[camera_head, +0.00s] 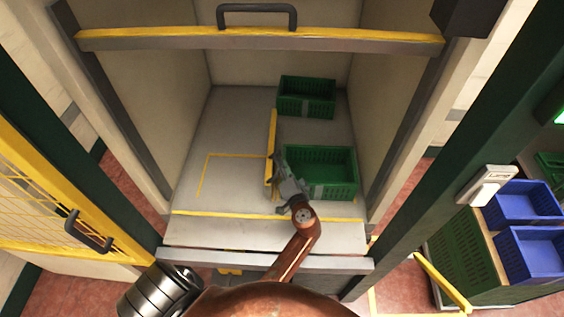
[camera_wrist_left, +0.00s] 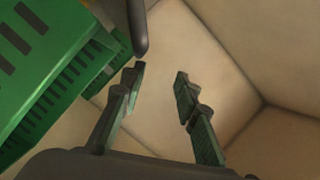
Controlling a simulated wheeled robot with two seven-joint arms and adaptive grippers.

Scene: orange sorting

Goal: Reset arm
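My left gripper (camera_head: 279,172) is inside the booth, above the yellow-marked floor and beside the left wall of the near green crate (camera_head: 345,190). In the left wrist view, my left gripper (camera_wrist_left: 160,85) has its two fingers spread apart with nothing between them. A green crate (camera_wrist_left: 40,65) fills the upper left of that view, close to the left finger. No orange shows in either view. My right gripper is not in view.
A second green crate (camera_head: 290,106) stands farther back. A yellow divider (camera_head: 270,150) runs left of the crates. The booth floor (camera_head: 225,135) left of it is clear. A yellow bar (camera_head: 140,39) crosses above. Blue crates (camera_head: 525,203) stand outside, right.

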